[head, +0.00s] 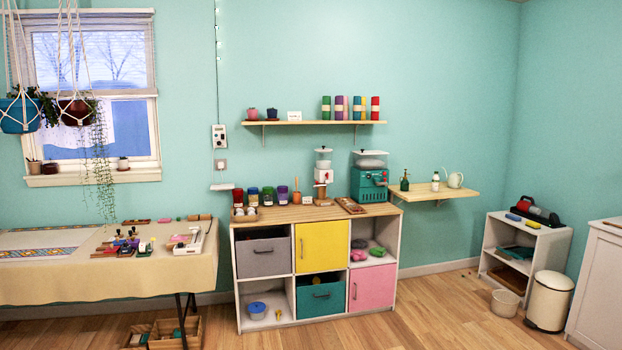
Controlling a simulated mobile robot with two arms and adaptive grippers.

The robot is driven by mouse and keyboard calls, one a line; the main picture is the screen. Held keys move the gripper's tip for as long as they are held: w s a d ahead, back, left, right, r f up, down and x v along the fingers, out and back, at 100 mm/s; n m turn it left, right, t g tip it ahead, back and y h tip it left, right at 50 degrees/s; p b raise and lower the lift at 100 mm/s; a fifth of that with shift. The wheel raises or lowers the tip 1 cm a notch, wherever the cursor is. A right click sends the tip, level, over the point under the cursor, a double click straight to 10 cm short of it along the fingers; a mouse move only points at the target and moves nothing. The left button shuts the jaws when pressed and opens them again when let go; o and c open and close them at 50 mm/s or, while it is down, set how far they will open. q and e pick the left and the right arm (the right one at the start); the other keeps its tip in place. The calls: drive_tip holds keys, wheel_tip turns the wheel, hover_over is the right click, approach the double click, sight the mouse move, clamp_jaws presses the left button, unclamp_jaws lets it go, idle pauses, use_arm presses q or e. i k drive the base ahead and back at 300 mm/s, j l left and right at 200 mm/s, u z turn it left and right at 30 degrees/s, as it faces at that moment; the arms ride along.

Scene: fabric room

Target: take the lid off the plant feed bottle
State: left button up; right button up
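On the small wooden wall shelf (440,194) at the right stand a dark green bottle with a spray or pump top (404,182), a small pale bottle with a darker top (435,184) and a white watering can (455,180). The pale bottle looks like the plant feed bottle, but its label is too small to read. It stands upright between the other two, and its top appears to be on. Neither of my grippers is in view.
A cube cabinet (316,220) with jars and machines on its wooden top stands left of the shelf. A cloth-covered table (60,275) is at the left. A white bin (548,302) and low shelf unit (522,258) stand at the right. The wooden floor below the wall shelf is clear.

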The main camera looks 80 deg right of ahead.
sight(435, 179)
drive_tip(key=z, duration=3.55)
drive_tip(key=i, duration=0.85)
drive_tip(key=i+z, duration=0.1)
drive_tip(key=i, duration=0.8)
drive_tip(key=i+j, duration=0.1)
drive_tip(key=i, duration=1.65)
drive_tip(key=i+j+z, duration=0.1)
drive_tip(key=i, duration=0.75)
drive_tip(key=i+j, duration=0.2)
drive_tip(key=i, duration=0.65)
drive_tip(key=i+l+z, duration=0.05)
